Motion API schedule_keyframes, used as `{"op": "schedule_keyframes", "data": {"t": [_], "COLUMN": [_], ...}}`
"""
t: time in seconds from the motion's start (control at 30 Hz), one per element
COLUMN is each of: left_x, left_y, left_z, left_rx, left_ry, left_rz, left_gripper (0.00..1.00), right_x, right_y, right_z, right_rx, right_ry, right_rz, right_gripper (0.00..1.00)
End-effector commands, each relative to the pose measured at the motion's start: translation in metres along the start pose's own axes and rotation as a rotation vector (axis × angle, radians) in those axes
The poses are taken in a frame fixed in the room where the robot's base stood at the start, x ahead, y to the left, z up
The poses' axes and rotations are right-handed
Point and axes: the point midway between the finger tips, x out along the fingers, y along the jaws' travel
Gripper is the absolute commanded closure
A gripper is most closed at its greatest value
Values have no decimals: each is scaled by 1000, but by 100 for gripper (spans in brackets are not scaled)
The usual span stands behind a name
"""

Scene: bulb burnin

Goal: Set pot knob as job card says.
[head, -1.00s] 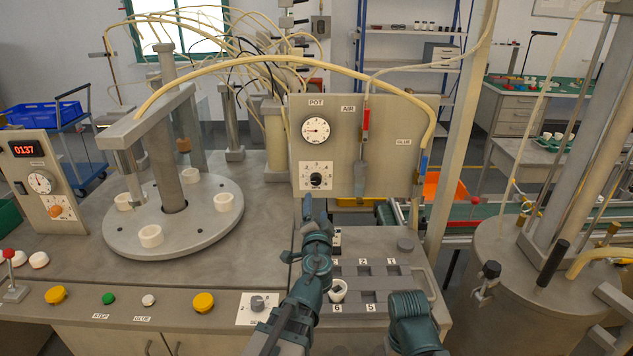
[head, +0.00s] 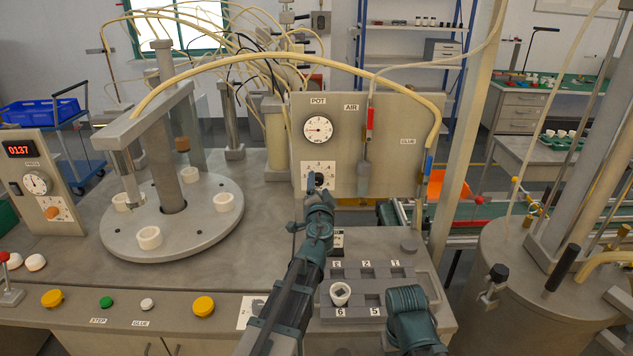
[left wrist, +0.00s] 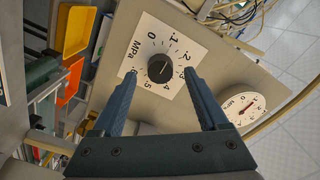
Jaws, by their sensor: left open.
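In the head view the plate (head: 331,168) is on the grey panel under the POT gauge (head: 318,129), and my gripper partly hides the knob. My left gripper (head: 317,186) is at the knob. In the left wrist view its open fingers (left wrist: 160,78) are on either side of the knob, with gaps visible. I cannot read the knob's pointer surely. I cannot make out a job card.
The AIR hose tool (head: 364,170) and a GLUE hose with a blue fitting (head: 428,165) hang at the panel's right. A round turntable (head: 205,228) with white cups stands left. A numbered tray (head: 352,272) holding a white cup (head: 340,293) lies below the panel.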

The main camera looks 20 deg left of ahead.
Motion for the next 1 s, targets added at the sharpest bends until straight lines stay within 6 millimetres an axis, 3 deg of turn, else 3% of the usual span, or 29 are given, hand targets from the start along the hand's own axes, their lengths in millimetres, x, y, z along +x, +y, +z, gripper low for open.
{"op": "schedule_keyframes", "data": {"t": [0.13, 0.43, 0.87, 1.0], "left_x": [16, 18, 18, 18], "left_y": [1, 1, 1, 1], "left_z": [-2, -1, -2, -2], "left_rx": [0, 0, 0, 1], "left_ry": [0, 1, 1, 1], "left_rz": [0, 1, 1, 1], "left_gripper": [24, 24, 99, 100], "right_x": [0, 0, 0, 0], "right_y": [0, 0, 0, 0], "right_z": [0, 0, 0, 0], "right_rx": [0, 0, 0, 0], "right_ry": [0, 0, 0, 0], "right_rz": [0, 0, 0, 0], "right_gripper": [50, 50, 50, 50]}}
